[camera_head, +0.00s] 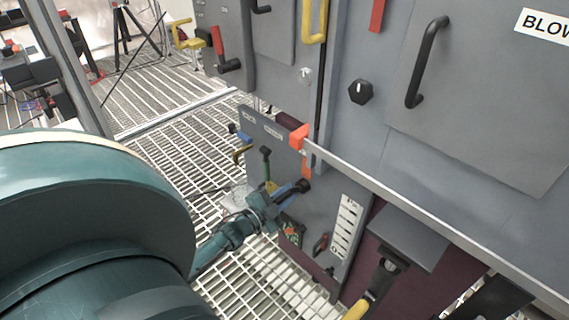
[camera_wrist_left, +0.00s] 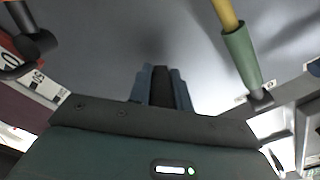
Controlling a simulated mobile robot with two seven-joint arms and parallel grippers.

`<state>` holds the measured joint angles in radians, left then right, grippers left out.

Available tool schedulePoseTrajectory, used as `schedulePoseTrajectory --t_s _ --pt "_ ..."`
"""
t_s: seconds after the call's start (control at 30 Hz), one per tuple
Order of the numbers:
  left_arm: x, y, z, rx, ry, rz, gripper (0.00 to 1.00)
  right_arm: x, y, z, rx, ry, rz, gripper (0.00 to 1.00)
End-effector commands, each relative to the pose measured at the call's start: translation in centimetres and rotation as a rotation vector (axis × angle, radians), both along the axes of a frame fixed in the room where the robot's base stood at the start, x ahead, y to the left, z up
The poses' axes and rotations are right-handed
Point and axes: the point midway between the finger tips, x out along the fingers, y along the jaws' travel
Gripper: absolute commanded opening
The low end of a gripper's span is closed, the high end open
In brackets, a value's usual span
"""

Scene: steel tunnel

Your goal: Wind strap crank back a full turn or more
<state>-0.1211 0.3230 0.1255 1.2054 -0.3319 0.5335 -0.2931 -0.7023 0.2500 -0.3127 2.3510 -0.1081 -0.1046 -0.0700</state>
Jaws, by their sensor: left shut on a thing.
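My left gripper (camera_head: 284,192) reaches from the left to the grey panel of the low cabinet. It is shut on a black knob-like grip (camera_head: 303,186), which I take for the strap crank's handle. In the left wrist view, the blue jaws of the left gripper (camera_wrist_left: 163,88) close on either side of the dark grip (camera_wrist_left: 162,80). The crank's arm and hub are hidden or too small to tell. An orange-red strap-like piece (camera_head: 306,168) hangs just above the grip. My right gripper is not seen.
A green-sleeved lever (camera_wrist_left: 239,58) on a yellow rod stands close to the right of the jaws in the left wrist view. A pale rail (camera_head: 400,200) crosses above the panel. A white marked strip (camera_head: 346,228) lies to the right. Grating floor (camera_head: 180,150) is open to the left.

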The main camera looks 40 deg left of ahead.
Motion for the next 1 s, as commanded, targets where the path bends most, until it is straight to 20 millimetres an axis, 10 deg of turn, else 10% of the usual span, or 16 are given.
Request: schedulePoseTrajectory --t_s 0.53,0.6,1.0 --pt "-0.08 -0.14 -0.21 -0.027 0.004 0.0 0.0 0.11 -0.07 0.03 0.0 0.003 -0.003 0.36" --pt "-0.08 -0.14 -0.21 -0.027 0.004 0.0 0.24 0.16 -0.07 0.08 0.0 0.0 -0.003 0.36" --pt "-0.03 -0.12 -0.12 -0.026 0.003 -0.001 0.41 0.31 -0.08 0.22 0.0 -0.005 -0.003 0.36"
